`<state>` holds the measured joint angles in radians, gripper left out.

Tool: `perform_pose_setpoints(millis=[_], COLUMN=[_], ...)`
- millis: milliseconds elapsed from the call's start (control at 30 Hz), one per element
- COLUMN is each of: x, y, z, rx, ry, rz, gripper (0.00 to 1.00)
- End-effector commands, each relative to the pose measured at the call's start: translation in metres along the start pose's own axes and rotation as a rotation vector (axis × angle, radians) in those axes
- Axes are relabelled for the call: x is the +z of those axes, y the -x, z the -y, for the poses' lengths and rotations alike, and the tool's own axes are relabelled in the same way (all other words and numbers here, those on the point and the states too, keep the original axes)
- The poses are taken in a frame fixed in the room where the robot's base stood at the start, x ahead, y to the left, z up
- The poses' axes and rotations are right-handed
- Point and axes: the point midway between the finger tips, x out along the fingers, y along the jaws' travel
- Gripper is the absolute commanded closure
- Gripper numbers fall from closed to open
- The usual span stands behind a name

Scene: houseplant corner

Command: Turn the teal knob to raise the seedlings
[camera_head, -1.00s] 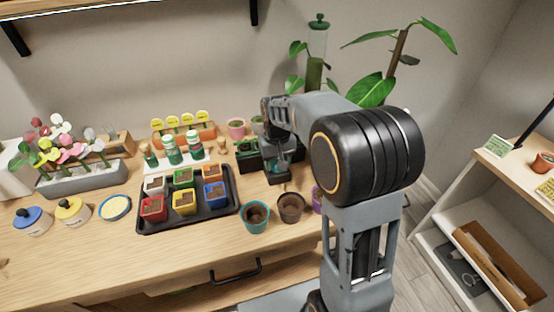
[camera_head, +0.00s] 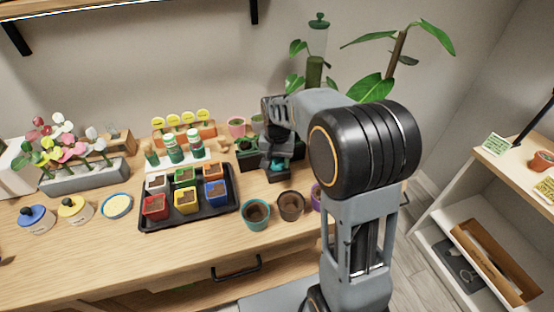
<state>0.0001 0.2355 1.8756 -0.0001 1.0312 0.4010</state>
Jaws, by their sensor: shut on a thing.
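My gripper (camera_head: 277,162) points down at the back right of the wooden bench, shut on what looks like the teal knob. The knob is almost wholly hidden by the fingers and wrist, so its angle cannot be read. A dark planter box with green tops (camera_head: 247,148) stands directly left of the gripper, and its dark body continues behind my wrist. These may be the seedlings, but my arm covers part of them and their height is hard to tell.
A black tray (camera_head: 148,222) of several coloured pots lies left of the gripper. A teal pot (camera_head: 256,216) and a brown pot (camera_head: 291,207) stand in front. An orange planter with yellow tags (camera_head: 184,134) is behind. A leafy plant (camera_head: 371,88) rises at back right.

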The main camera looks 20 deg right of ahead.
Motion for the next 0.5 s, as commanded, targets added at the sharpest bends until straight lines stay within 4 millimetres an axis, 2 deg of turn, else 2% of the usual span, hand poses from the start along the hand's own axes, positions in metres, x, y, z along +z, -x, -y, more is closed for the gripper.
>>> perform_pose_setpoints(millis=[233, 267, 367, 500], x=[-0.0007, -0.0007, -0.0006, -0.0004], y=[0.0010, 0.0010, 0.0009, 0.0006], z=[0.0005, 0.0005, 0.0004, 0.0003], rx=[-0.002, -0.002, -0.002, -0.001], ry=[0.000, 0.001, 0.001, 0.001], rz=[-0.004, -0.004, -0.003, -0.002], gripper=[0.74, 0.49, 0.39, 0.39])
